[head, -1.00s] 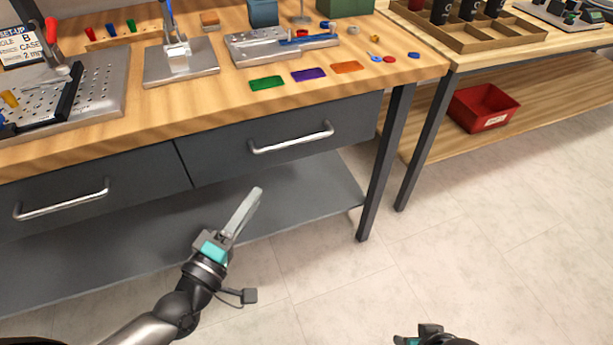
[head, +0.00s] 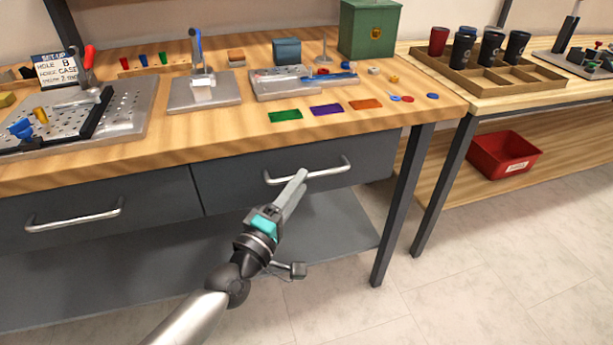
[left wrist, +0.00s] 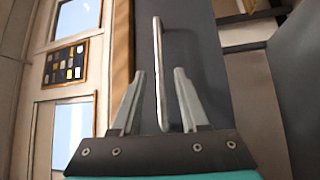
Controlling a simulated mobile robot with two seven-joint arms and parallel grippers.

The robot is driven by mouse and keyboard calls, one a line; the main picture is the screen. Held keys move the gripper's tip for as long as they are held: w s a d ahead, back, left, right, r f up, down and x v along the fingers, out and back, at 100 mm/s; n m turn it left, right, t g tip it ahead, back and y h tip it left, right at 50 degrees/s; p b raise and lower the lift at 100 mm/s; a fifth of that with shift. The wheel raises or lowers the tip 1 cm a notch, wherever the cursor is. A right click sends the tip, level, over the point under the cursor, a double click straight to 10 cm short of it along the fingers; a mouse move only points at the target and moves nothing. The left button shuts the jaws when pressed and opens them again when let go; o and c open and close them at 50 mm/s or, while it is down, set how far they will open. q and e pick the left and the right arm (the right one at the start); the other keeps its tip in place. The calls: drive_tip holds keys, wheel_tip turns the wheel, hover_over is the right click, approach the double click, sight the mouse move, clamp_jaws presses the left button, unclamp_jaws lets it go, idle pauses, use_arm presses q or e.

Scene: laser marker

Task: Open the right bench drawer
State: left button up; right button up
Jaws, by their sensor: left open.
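The right bench drawer (head: 232,178) has a dark grey front and looks closed. Its silver bar handle (head: 334,170) runs across the front. My left gripper (head: 301,178) is open, with its fingers over the middle of the handle in the head view and hiding part of it. In the left wrist view the handle (left wrist: 157,60) runs upright in the picture, between the two spread fingers (left wrist: 160,76). I cannot tell whether the fingers touch it. The drawer front (left wrist: 205,60) shows behind it. My right gripper is out of view.
The left drawer (head: 110,190), with its own handle (head: 75,218), looks closed too. The wooden benchtop (head: 225,125) above holds fixtures and coloured tags. A dark lower shelf (head: 335,222) and a bench leg (head: 402,205) are nearby. A red bin (head: 503,157) sits under the right-hand bench.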

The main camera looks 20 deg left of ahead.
use_arm(q)
drive_tip(key=shift+x, duration=1.9)
clamp_jaws()
